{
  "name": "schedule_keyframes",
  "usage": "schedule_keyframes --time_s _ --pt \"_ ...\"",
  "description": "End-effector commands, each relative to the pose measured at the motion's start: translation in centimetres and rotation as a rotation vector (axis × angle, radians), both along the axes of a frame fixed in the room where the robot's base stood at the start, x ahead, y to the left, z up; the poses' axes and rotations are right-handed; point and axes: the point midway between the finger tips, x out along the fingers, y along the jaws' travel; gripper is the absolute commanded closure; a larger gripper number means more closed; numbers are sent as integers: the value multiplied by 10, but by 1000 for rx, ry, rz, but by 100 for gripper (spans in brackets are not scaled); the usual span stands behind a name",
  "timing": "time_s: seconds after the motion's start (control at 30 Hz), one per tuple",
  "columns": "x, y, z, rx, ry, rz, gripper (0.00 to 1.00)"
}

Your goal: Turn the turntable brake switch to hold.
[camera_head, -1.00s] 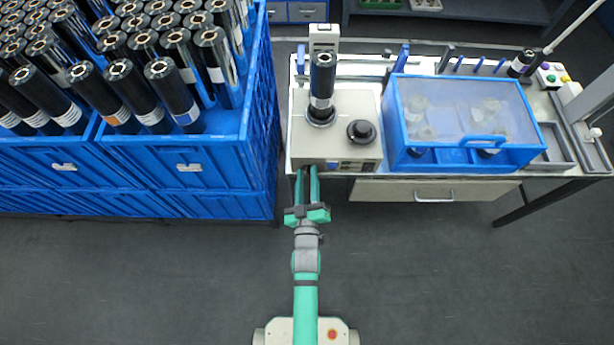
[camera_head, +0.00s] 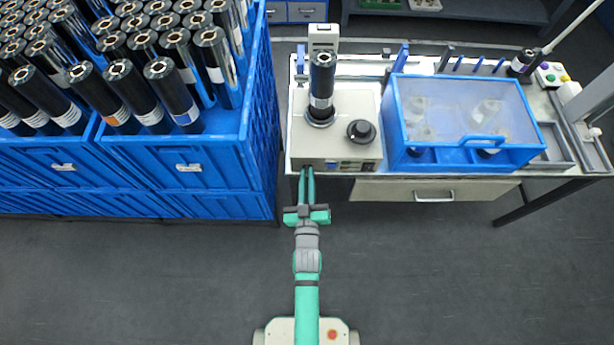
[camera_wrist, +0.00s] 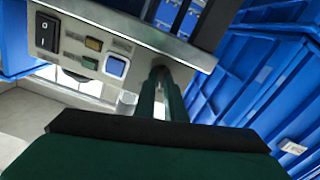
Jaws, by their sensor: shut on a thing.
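The machine (camera_head: 300,150) stands at the left end of the bench, with a black roll (camera_head: 322,75) upright on its turntable. My gripper (camera_head: 307,172) is at the left part of its front panel. In the wrist view, my two fingers (camera_wrist: 160,75) are close together and reach the panel (camera_wrist: 140,55). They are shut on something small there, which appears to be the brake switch. The fingers hide it, so its setting cannot be read. A black rocker switch (camera_wrist: 47,32) and a blue-framed square (camera_wrist: 116,66) sit left of the fingers.
Blue crates (camera_head: 190,165) full of black rolls stand close on the left. A round black knob (camera_head: 361,131) is on the machine top. A blue box with a clear lid (camera_head: 465,165) stands to the right. The floor in front is clear.

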Motion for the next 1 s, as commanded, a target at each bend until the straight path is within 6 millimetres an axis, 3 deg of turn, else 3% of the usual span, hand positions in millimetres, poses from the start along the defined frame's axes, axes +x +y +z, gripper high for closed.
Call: schedule_keyframes --time_s 0.6,1.0 --pt "-2 -2 0 558 -1 1 100" --pt "-1 -3 0 760 -1 1 100"
